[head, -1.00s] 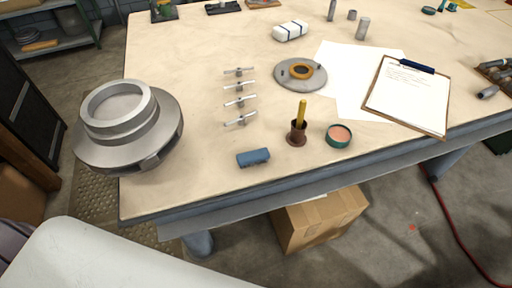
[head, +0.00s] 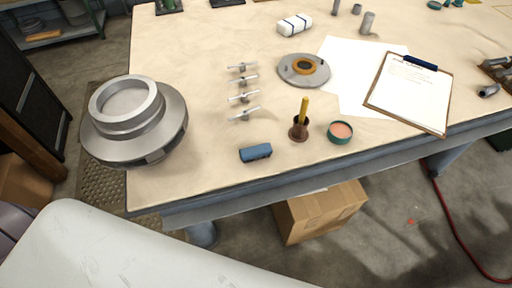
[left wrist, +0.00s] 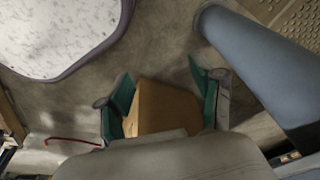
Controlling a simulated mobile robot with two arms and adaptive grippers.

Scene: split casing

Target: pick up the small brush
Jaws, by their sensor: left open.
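A yellow handle (head: 303,107), seemingly the small brush, stands upright in a small brown pot (head: 299,132) near the table's front edge. Its lower end is hidden in the pot. An open teal tin (head: 340,132) with pinkish content stands just right of the pot. My left gripper (left wrist: 165,97) shows only in the left wrist view, with its two teal fingers spread and nothing held. It is away from the brush, with the floor and a cardboard box in its view. My right gripper shows in neither view.
Several small metal pieces (head: 243,98), a grey disc (head: 303,71) and a clipboard (head: 409,92) lie farther back. A large metal casing (head: 133,123) stands at the left. The cardboard box (head: 320,211) sits below the table.

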